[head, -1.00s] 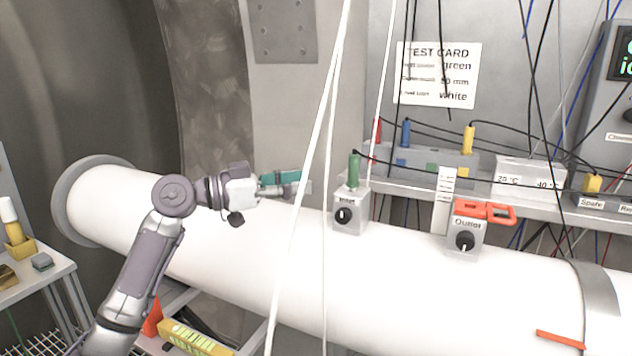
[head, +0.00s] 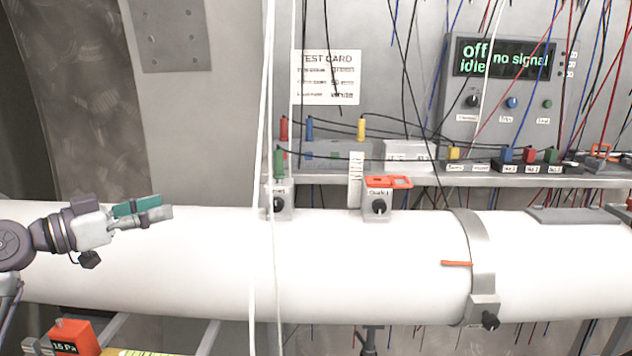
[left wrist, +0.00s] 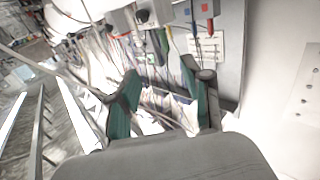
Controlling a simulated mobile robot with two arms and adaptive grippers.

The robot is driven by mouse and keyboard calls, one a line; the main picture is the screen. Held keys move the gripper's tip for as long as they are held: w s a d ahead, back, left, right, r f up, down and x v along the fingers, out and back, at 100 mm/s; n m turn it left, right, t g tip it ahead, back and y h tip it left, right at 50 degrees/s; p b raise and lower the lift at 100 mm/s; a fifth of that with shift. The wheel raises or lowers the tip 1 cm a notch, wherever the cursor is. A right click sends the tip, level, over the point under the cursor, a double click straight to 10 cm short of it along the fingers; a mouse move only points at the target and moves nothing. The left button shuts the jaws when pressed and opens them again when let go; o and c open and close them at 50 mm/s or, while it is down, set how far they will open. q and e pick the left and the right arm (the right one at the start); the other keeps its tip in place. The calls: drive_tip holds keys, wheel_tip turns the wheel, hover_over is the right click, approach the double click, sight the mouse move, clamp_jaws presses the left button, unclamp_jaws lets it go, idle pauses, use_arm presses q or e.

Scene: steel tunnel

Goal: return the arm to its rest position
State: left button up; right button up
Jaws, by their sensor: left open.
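My left gripper (head: 143,212) is at the left of the head view, in front of the white pipe (head: 350,240). Its teal-padded fingers point right and hold nothing. In the left wrist view the two teal fingers (left wrist: 160,105) stand apart with a gap between them. Part of my left arm is cut off by the left edge of the head view. My right gripper is in neither view.
White hanging cables (head: 262,150) run down right of the gripper. A knob box with a green plug (head: 279,165) and another with a red clip (head: 388,182) sit on the pipe. A shelf (head: 440,180) with plugs runs behind. An orange box (head: 72,338) is lower left.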

use_arm(q)
drive_tip(key=s+d+f+n+g+y, duration=0.1)
drive_tip(key=s+d+f+g+y, duration=0.2)
drive_tip(key=f, duration=0.8)
drive_tip(key=s+d+f+y, duration=0.1)
drive_tip(key=s+d+f, duration=0.3)
drive_tip(key=f, duration=0.7)
drive_tip(key=s+d+f+n+g+y, duration=0.1)
drive_tip(key=s+d+f+g+y, duration=0.2)
drive_tip(key=f, duration=0.8)
drive_tip(key=s+a+f+n+g+y, duration=0.1)
drive_tip(key=s+f+n+y, duration=0.3)
drive_tip(key=s, duration=0.8)
drive_tip(key=s+a+f+n+g+y, duration=0.1)
drive_tip(key=s+f+g+y, duration=0.1)
drive_tip(key=s+f, duration=0.75)
drive_tip(key=s+f+g, duration=0.1)
drive_tip(key=s+f, duration=0.1)
drive_tip(key=f, duration=0.9)
drive_tip(key=s+f, duration=0.2)
drive_tip(key=f, duration=1)
drive_tip(key=s+a+f+g, duration=0.1)
drive_tip(key=s+a+f, duration=0.1)
drive_tip(key=s+f, duration=1.4)
drive_tip(key=shift+s+a, duration=0.15)
drive_tip(key=shift+a, duration=0.2)
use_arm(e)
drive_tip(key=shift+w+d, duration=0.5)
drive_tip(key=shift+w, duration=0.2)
